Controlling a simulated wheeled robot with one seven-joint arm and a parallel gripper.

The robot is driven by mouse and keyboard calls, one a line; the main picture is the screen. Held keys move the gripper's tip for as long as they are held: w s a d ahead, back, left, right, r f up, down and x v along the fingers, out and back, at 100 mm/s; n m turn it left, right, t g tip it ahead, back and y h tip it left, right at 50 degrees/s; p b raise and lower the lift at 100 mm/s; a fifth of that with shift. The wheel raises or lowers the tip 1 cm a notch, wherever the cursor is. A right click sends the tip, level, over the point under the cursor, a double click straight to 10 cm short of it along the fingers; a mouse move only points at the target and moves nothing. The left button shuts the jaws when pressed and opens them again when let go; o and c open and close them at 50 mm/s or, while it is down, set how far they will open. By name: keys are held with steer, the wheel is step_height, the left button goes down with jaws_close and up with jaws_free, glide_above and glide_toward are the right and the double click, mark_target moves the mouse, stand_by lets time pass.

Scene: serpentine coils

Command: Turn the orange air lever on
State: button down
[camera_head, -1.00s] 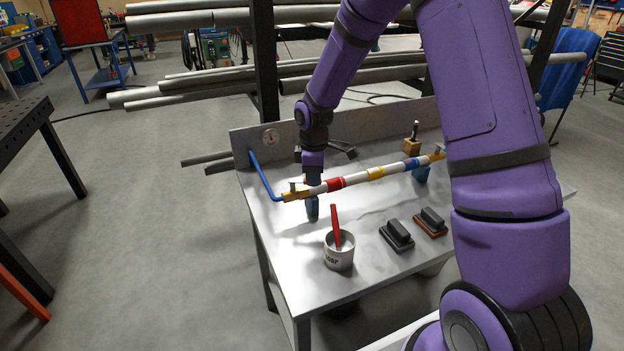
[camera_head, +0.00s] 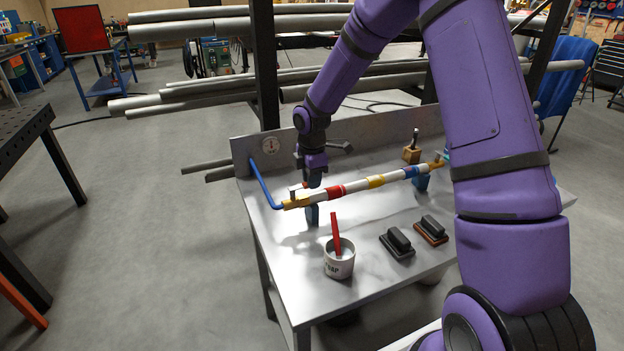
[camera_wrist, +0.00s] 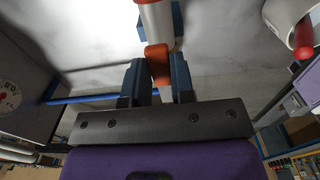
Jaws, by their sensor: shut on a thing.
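The orange lever (camera_wrist: 157,62) stands between the two blue-grey fingers of my gripper (camera_wrist: 158,78) in the wrist view, below the end of a white pipe (camera_wrist: 158,25). My gripper is shut on the lever. In the head view my gripper (camera_head: 311,182) reaches down at the left part of the banded pipe (camera_head: 358,185), just behind it. The lever is mostly hidden there by the gripper, so its angle is hard to tell. A blue hose (camera_head: 263,184) runs to the pipe's yellow left end.
A cup (camera_head: 339,264) with a red-handled tool stands near the front edge of the bench (camera_head: 290,265). Two dark block-shaped tools (camera_head: 397,243) lie to its right. A round gauge (camera_head: 269,146) is on the back panel. Grey stock pipes lie on a rack behind.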

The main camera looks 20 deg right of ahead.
steer(key=c, duration=1)
jaws_free()
steer(key=shift+o, duration=0.2)
step_height(320, 180, up, 11)
steer(key=shift+f, duration=0.1)
